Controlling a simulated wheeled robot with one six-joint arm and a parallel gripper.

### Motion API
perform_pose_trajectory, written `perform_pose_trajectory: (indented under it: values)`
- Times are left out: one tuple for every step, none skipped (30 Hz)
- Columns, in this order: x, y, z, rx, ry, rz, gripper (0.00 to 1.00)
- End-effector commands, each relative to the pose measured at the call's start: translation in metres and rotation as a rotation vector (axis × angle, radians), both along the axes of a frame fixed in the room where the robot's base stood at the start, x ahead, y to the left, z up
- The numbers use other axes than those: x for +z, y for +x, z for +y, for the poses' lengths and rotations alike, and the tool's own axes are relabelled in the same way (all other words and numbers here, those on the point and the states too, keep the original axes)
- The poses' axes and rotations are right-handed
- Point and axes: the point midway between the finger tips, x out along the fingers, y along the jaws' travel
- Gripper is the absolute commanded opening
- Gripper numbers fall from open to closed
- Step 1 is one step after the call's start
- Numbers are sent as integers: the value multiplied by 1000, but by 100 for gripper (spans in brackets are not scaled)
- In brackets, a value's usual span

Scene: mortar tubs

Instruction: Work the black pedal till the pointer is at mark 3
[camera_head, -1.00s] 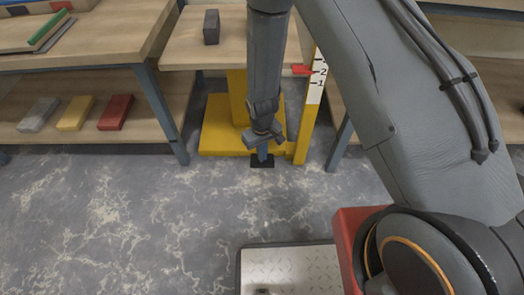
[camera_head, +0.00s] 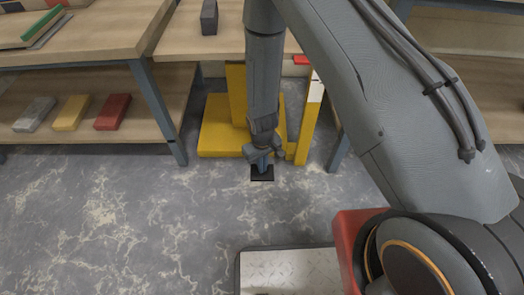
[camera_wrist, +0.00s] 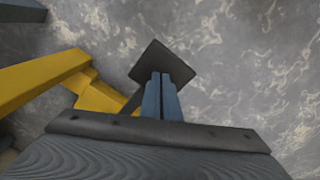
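The black pedal (camera_head: 262,176) is a flat dark pad low over the floor, in front of the yellow base (camera_head: 215,140). It also shows in the wrist view (camera_wrist: 180,62). My gripper (camera_head: 262,164) points down with its blue fingers together and nothing between them. In the wrist view the fingertips (camera_wrist: 160,76) overlap the pad; I cannot tell how hard they touch it. The red pointer (camera_head: 302,60) is at the edge of the lift table. The white scale (camera_head: 316,91) on the yellow post is mostly hidden by my arm, so no numeral at the pointer is readable.
A dark block (camera_head: 209,17) sits on the lift table (camera_head: 185,42). Left, a workbench (camera_head: 90,45) carries a green-topped stack, with grey, yellow and red blocks on its shelf. A metal plate (camera_head: 285,272) lies in front. The floor at left is clear.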

Motion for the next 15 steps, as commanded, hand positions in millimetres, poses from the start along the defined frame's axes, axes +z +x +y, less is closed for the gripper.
perform_pose_trajectory:
  values:
    - [-5, 2, 1, 0, 2, -6, 0]
    - [-7, 2, 1, 0, 1, -5, 0]
    - [-9, 2, 1, 0, 1, -5, 0]
    - [-11, 1, 1, 0, 1, -5, 0]
    - [-13, 1, 1, 0, 1, -5, 0]
    - [-16, 1, 1, 0, 1, -5, 0]
    - [-17, 1, 1, 0, 2, -6, 0]
    - [-19, 1, 1, 0, 2, -6, 0]
    - [-22, 1, 1, 0, 2, -6, 0]
    - [-23, 1, 1, 0, 2, -7, 0]
    - [-25, 0, 1, 0, 2, -7, 0]
    - [-28, 0, 1, 0, 2, -7, 0]
    - [-30, 0, 1, 0, 2, -7, 0]
    - [-32, 0, 1, -1, 2, -7, 0]
    - [-34, -1, 1, -1, 2, -7, 0]
